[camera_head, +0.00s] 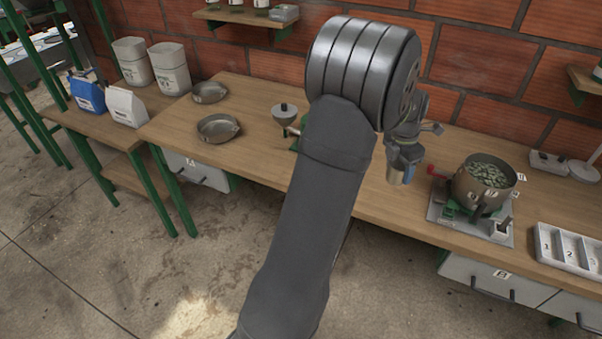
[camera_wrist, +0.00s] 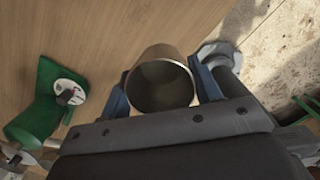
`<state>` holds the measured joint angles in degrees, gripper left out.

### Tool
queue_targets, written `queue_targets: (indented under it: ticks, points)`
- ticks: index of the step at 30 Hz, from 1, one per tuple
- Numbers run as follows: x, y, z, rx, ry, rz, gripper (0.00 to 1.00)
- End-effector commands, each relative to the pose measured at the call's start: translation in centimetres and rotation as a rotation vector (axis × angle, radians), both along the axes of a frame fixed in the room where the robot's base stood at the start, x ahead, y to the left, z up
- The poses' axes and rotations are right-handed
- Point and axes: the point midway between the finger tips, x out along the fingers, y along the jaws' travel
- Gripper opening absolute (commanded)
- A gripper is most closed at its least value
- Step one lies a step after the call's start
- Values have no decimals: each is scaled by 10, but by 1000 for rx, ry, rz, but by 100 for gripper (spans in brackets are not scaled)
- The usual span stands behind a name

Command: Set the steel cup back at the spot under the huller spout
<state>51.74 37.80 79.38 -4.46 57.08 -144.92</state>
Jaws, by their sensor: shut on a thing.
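The steel cup (camera_wrist: 161,82) is held between the two blue-grey fingers of my gripper (camera_wrist: 161,90). In the wrist view I look into its open mouth, and it looks empty. In the head view the cup (camera_head: 393,174) hangs below my gripper (camera_head: 401,172), over the front part of the bench. A green hand machine (camera_wrist: 40,105) lies left of the cup in the wrist view, apart from it. A machine with a grey hopper (camera_head: 284,115) is partly hidden behind my arm. I cannot tell for certain which machine is the huller; no spout shows clearly.
A pot of green beans (camera_head: 486,178) sits on a machine with a red crank, right of my gripper. A numbered white tray (camera_head: 572,248) lies farther right. Two metal pans (camera_head: 218,127) lie at the left. The bench's front edge (camera_head: 415,232) is close to my gripper.

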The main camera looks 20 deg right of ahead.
Motion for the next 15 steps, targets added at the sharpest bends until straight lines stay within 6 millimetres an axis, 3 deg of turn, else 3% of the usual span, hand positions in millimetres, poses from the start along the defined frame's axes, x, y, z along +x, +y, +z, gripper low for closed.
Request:
queue_targets:
  ticks: [1,6,12,15]
  points:
    - [20,18,1,0,0,40,32]
    - [74,76,1,0,0,150,32]
    - [116,132,2,-1,0,248,32]
    - [126,150,2,-1,0,276,32]
